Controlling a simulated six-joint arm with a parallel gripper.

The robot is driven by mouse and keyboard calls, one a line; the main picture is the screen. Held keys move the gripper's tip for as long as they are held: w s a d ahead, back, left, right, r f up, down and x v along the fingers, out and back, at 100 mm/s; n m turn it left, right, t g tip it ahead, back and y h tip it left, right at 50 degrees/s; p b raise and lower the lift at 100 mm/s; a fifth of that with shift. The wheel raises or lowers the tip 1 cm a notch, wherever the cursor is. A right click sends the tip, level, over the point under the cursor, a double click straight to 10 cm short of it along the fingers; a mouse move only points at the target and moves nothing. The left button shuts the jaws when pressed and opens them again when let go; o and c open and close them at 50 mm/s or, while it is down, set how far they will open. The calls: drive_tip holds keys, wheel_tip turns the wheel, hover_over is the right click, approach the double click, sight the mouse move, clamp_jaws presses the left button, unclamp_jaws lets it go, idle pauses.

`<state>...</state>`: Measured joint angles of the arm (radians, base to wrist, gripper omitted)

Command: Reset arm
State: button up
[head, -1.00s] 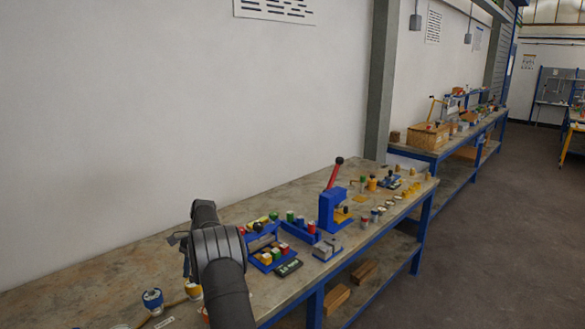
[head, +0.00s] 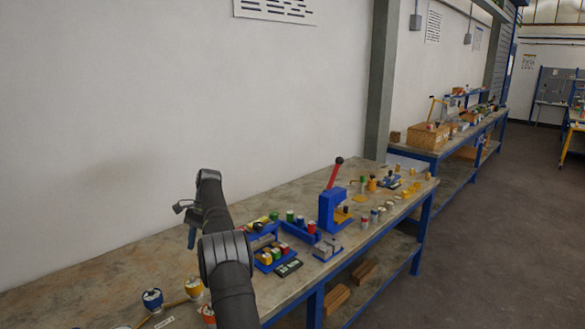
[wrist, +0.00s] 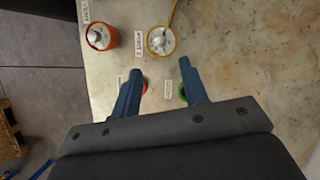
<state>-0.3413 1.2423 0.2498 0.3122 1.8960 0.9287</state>
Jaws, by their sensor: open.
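My gripper (wrist: 161,68) is open in the wrist view, with its two blue fingers apart and nothing between them. Past the fingertips stand an orange vessel (wrist: 101,30) and a yellow-rimmed vessel (wrist: 149,47) on the bench. A red round thing (wrist: 145,87) and a green round thing (wrist: 182,97) are partly hidden by the fingers. In the head view my gripper (head: 186,222) hangs above the bench at the left of my arm. Below it are a blue vessel (head: 153,302), a yellow vessel (head: 194,289) and an orange vessel (head: 207,314), partly covered by my arm.
The workbench (head: 80,275) is bare at its left back, along the white wall. To the right of my arm stand blue trays with coloured parts (head: 266,262) and a blue press (head: 331,212) with a raised red lever. Small parts lie farther along.

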sight(192, 277)
drive_tip(key=x, duration=1)
drive_tip(key=shift+s+r, duration=0.1)
drive_tip(key=m+y, duration=0.1)
drive_tip(key=m, duration=0.2)
drive_tip(key=m+t, duration=0.1)
drive_tip(key=m, duration=0.2)
drive_tip(key=shift+s+d+t+y, duration=0.1)
drive_tip(key=shift+d+t+y, duration=0.05)
drive_tip(key=shift+t+y, duration=0.2)
drive_tip(key=m+t, duration=0.1)
drive_tip(key=m, duration=0.2)
drive_tip(key=m+t, duration=0.1)
drive_tip(key=m, duration=0.1)
drive_tip(key=shift+s+m+y, duration=0.15)
drive_tip(key=shift+m+y, duration=0.2)
drive_tip(key=shift+m, duration=0.05)
drive_tip(key=shift+v, duration=1.45)
drive_tip(key=shift+o, duration=0.4)
